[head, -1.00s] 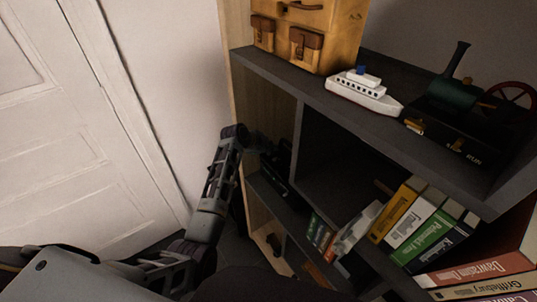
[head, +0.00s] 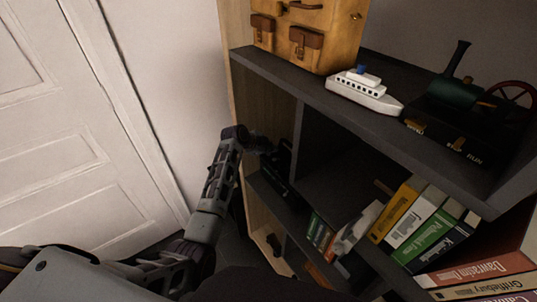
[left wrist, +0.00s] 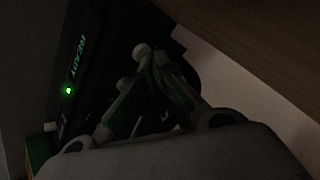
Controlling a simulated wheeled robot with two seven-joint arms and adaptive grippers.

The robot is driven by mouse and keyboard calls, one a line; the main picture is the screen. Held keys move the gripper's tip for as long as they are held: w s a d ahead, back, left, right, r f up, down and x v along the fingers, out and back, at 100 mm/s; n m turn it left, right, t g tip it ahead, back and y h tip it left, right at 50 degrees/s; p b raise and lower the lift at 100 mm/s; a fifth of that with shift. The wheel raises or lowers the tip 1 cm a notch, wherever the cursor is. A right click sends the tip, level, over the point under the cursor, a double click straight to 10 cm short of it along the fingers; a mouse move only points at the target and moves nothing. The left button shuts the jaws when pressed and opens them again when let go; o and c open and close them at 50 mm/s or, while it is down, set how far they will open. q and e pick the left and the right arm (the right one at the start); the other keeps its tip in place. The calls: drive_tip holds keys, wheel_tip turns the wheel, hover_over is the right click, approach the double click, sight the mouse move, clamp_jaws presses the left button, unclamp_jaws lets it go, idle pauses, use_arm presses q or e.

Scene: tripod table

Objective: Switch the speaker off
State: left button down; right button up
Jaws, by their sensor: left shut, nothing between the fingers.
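The speaker (head: 279,172) is a black box in the left compartment of the dark shelf, partly hidden by my left gripper and the shelf wall. In the left wrist view the speaker's dark front (left wrist: 97,62) shows a lit green light and the word READY. A small pale part, perhaps a switch, sits below the light. My left gripper (head: 262,143) reaches into that compartment in front of the speaker. In the left wrist view the gripper (left wrist: 147,56) is shut and empty, its fingertips close to the front. I cannot tell whether they touch. My right gripper is not in view.
The shelf's top board (head: 300,88) carries a yellow case (head: 333,35), a white toy ship (head: 363,92) and a green steam engine (head: 452,92). Several books (head: 412,222) lean on the shelf below. A wooden side panel (head: 237,90) stands close beside the gripper. A white door (head: 65,140) is at the left.

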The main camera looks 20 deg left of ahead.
use_arm(q)
drive_tip(key=shift+f, duration=0.2)
drive_tip(key=shift+r, duration=0.1)
idle(0.5)
drive_tip(key=shift+r+p, duration=0.5)
drive_tip(key=shift+r, duration=0.25)
drive_tip(key=shift+r+p, duration=0.65)
drive_tip(key=shift+p, duration=0.1)
drive_tip(key=shift+r+p, duration=1.05)
drive_tip(key=shift+r, duration=0.2)
drive_tip(key=shift+r+p, duration=0.5)
drive_tip(key=shift+r, duration=0.15)
drive_tip(key=shift+f, duration=0.1)
